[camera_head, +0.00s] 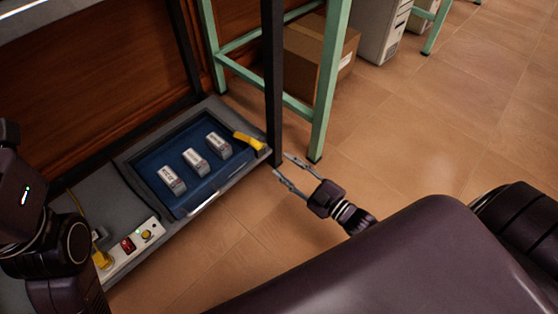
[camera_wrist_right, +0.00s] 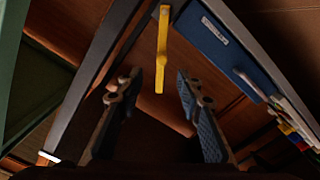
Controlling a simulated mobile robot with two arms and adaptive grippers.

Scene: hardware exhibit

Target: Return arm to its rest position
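My right gripper (camera_head: 281,166) is open and empty, its two fingers apart. In the head view it is over the tiled floor, just right of the grey unit's corner and near a dark upright post (camera_head: 273,80). The right wrist view shows both fingers spread, with nothing between the pads; a yellow bar (camera_wrist_right: 162,50) shows beyond them. The same yellow piece (camera_head: 250,143) sits at the right end of the grey unit in the head view, apart from the gripper. My left arm's dark links are at the left edge of the head view; its gripper fingers do not show.
A blue tray (camera_head: 172,201) holds three pale labelled blocks (camera_head: 195,162). A panel (camera_head: 133,248) with a red switch lies at the lower left. Green table legs (camera_head: 329,85) and a cardboard box (camera_head: 305,58) stand beyond the gripper. The tiled floor at right (camera_head: 430,140) is clear.

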